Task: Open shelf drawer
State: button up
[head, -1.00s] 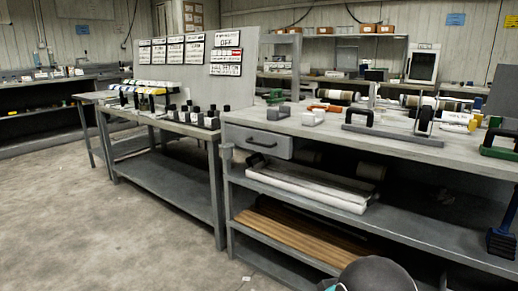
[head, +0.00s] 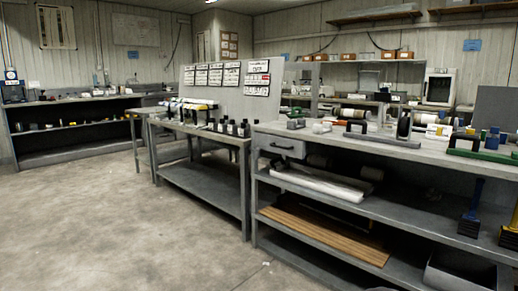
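The shelf drawer (head: 279,146) is a small grey box front with a dark bar handle (head: 282,145). It hangs under the left end of the top of the grey workbench shelf (head: 405,150), at mid-picture. It looks shut, its front close to the bench edge. My gripper is not in view, so I cannot see whether it is open or shut.
White rolled material (head: 319,185) lies on the shelf below the drawer, and brown planks (head: 325,236) lie lower down. A second grey table (head: 205,170) with dark bottles stands left of the bench. The concrete floor (head: 110,220) at left and front is clear.

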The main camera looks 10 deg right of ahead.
aim_at(297, 148)
jog(key=u, duration=0.45)
jog(key=i, duration=1.4)
jog(key=z, duration=0.4)
